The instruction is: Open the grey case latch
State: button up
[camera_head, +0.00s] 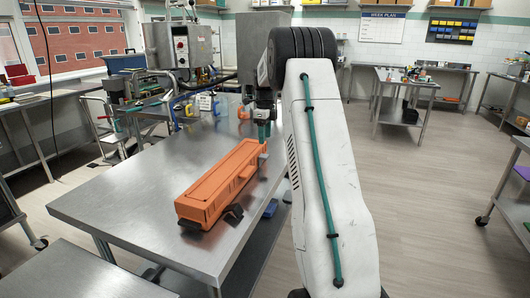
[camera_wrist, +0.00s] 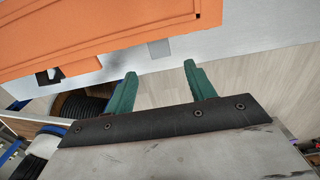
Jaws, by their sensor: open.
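A long orange case (camera_head: 220,183) lies shut on the steel table (camera_head: 130,205). Its side fills the top of the wrist view (camera_wrist: 110,30). A small light-grey plate (camera_wrist: 158,48) shows at the case's lower edge there and may be the grey latch; I cannot tell its state. A dark bracket (camera_wrist: 48,76) sits farther left on that edge. My gripper (camera_wrist: 160,69) is open and empty, its two green fingers pointing at the case edge on either side of the grey plate, seemingly apart from it. In the head view my gripper (camera_head: 264,131) is at the case's far end.
Dark and blue parts (camera_head: 270,208) show by the table's right edge.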

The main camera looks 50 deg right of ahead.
aim_at(265, 156)
notch_tip(265, 156, down, 8)
jog(key=shift+r, duration=0.2)
jog(key=c, duration=1)
